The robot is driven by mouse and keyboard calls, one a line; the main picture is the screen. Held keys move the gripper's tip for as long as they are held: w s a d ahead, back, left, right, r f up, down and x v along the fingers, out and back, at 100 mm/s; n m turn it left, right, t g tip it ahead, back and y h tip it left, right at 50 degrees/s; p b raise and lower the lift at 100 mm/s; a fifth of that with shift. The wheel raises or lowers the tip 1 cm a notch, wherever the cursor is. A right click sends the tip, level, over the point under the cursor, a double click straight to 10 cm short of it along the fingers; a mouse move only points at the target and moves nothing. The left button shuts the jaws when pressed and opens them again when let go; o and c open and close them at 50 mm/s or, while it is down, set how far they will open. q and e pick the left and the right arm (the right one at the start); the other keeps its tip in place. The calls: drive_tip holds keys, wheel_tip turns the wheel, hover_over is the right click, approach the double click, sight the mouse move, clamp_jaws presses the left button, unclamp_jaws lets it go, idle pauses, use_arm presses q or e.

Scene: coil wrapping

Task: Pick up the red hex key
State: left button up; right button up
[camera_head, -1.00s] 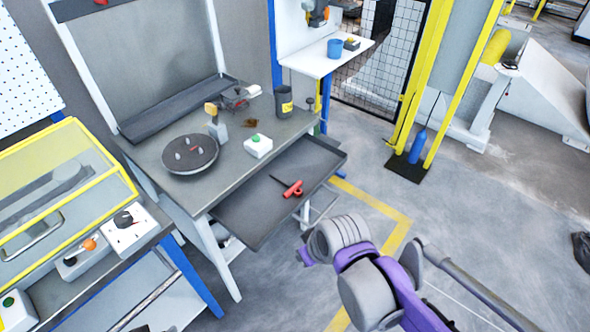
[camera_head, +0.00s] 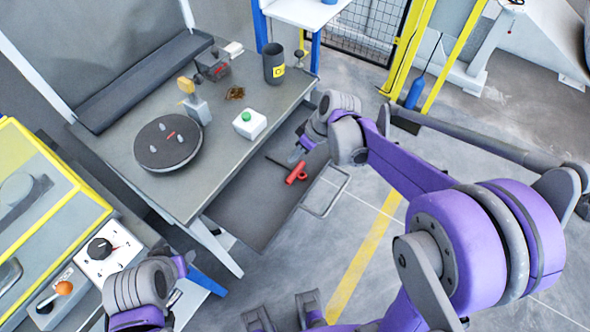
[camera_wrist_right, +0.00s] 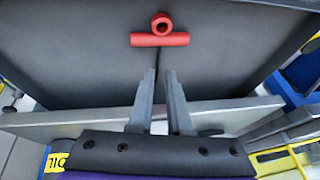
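The red hex key (camera_head: 296,172) lies in the open dark drawer under the workbench, with a red T-shaped handle and a dark shaft. My right gripper (camera_head: 301,148) is over the drawer, just beside the key in the head view. In the right wrist view, the red handle (camera_wrist_right: 160,39) lies beyond the fingertips. My right gripper (camera_wrist_right: 161,78) is open there, and the dark shaft runs toward the gap between its fingers. I cannot tell whether the fingers touch it. My left arm's wrist (camera_head: 139,285) shows at the lower left; its fingers cannot be made out clearly.
The drawer (camera_head: 250,207) has raised edges around the key. The workbench (camera_head: 222,145) above it carries a round dark turntable (camera_head: 168,143), a white box with a green button (camera_head: 249,125) and a dark cup (camera_head: 274,64). A control box (camera_head: 108,250) stands at left.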

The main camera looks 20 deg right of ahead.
sight(285, 166)
drive_tip(key=shift+x, duration=3.15)
drive_tip(key=shift+w+d, duration=0.1)
clamp_jaws()
